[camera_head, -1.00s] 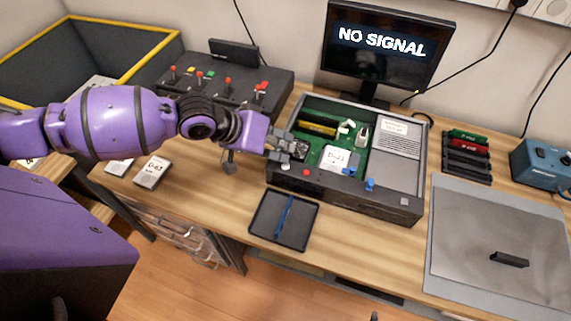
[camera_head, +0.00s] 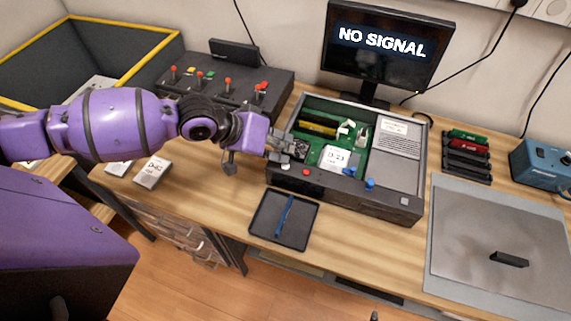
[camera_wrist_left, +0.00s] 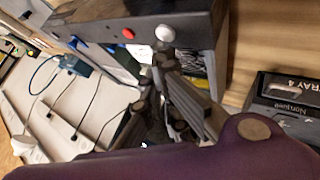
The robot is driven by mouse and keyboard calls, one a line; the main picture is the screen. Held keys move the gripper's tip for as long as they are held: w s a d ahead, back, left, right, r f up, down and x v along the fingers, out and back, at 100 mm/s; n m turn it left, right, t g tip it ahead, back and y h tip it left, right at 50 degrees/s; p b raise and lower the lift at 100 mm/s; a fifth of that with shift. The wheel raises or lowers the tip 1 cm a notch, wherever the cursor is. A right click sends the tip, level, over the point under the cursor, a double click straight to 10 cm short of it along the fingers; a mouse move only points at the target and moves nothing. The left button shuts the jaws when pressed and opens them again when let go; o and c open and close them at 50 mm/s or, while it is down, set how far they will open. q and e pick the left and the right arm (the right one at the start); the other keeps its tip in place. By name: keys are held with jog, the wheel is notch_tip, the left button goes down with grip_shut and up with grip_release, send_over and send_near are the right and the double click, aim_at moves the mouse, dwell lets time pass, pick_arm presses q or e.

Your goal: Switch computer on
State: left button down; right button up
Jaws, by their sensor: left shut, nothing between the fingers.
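The open computer case (camera_head: 385,202) stands on the desk, with a green board and a white card labelled D-23 (camera_head: 336,158) inside. A red button (camera_head: 306,172) and a white button (camera_head: 285,166) sit on its front edge; both also show in the left wrist view, the red one (camera_wrist_left: 128,33) and the white one (camera_wrist_left: 165,33). The monitor (camera_head: 385,45) behind it reads NO SIGNAL. My left gripper (camera_head: 292,150) is shut and empty at the case's front left corner, close to the white button; I cannot tell whether it touches. My right gripper is out of view.
A dark tray (camera_head: 268,229) with a blue tool lies in front of the case. A grey panel (camera_head: 470,226) lies to the right, a control box with levers (camera_head: 190,95) to the left. Small labelled blocks (camera_head: 152,172) lie below my left arm.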

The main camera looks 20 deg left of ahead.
pick_arm(q)
jog(key=shift+f, duration=0.4)
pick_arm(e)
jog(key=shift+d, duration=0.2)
